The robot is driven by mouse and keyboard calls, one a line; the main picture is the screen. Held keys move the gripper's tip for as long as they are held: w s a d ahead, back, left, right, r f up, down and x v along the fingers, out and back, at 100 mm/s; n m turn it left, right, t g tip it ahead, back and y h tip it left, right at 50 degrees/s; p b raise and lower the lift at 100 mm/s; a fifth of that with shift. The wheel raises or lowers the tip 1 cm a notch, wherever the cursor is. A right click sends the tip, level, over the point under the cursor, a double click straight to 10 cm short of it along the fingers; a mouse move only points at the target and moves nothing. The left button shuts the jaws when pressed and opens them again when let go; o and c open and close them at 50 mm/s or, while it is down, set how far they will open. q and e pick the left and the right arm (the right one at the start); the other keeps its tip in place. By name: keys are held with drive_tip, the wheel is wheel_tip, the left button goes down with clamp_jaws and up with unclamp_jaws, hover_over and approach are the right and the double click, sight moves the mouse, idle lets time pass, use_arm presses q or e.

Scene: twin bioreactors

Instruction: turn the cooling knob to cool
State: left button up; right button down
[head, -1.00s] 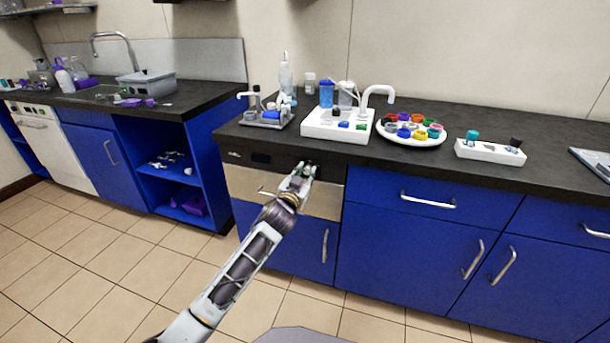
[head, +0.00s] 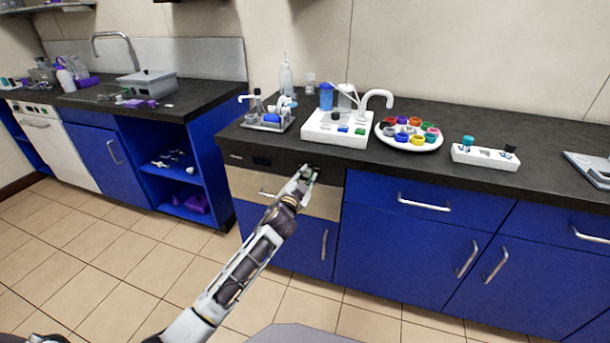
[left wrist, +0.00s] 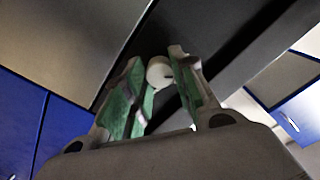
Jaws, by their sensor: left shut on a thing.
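The cooling knob (left wrist: 159,72) is a small round pale knob on a dark panel in the left wrist view. It sits between the fingers of my left gripper (left wrist: 163,90), whose green inner pads are on either side of it. The gripper is shut on the knob. In the head view my left gripper (head: 308,172) is at the right part of the dark control strip (head: 240,157) of the built-in appliance under the counter. It hides the knob there. I cannot read any marking around the knob. My right gripper is in neither view.
The black countertop (head: 470,185) overhangs just above the gripper. On it stand a white unit with a curved spout (head: 340,135), a white plate (head: 387,138) of coloured caps and a rack (head: 285,125). Drawer handles (head: 424,206) stick out to the right. The floor (head: 130,270) is clear.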

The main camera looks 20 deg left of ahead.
use_arm(q)
drive_tip(key=m+p, duration=0.2)
drive_tip(key=m, duration=0.1)
drive_tip(key=shift+r, duration=0.15)
drive_tip(key=shift+m+p, duration=0.9)
drive_tip(key=shift+m, duration=1.1)
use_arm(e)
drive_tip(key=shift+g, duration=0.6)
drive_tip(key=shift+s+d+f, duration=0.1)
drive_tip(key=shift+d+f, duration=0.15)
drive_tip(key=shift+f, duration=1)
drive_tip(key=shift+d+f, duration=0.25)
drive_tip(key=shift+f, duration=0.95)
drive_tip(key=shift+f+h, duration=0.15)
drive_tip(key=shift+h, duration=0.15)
use_arm(q)
drive_tip(key=o, duration=1)
drive_tip(key=shift+d, duration=0.1)
drive_tip(key=shift+o, duration=0.2)
